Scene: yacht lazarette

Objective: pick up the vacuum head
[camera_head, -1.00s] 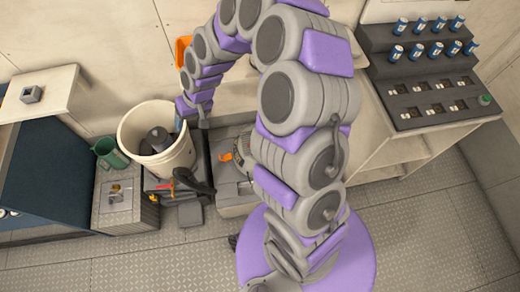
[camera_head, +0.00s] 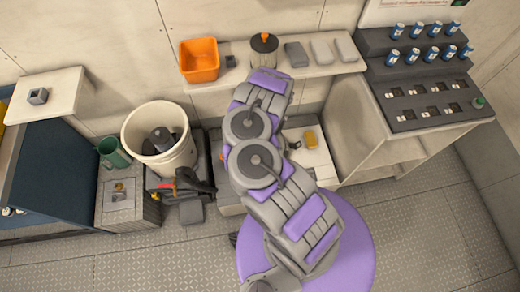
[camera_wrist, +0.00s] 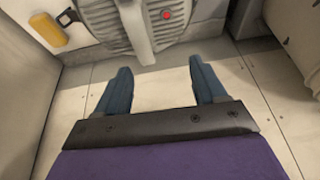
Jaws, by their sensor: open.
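A dark grey piece (camera_head: 160,138) sits inside the white bucket (camera_head: 131,128) left of centre in the head view. I cannot tell for sure that it is the vacuum head. My gripper (camera_wrist: 160,72) shows in the wrist view with its two blue fingers wide apart and nothing between them. In the head view my gripper is hidden behind my arm. A grey ribbed body (camera_wrist: 112,24) with a red button is beyond the fingertips in the wrist view.
A green mug (camera_head: 113,153) and dark gear with red and orange parts (camera_head: 182,185) are near the bucket. A wall shelf (camera_head: 330,68) carries an orange bin (camera_head: 199,60) and several other items. Blue-labelled cans (camera_head: 434,55) stand at right. Front floor is mostly clear.

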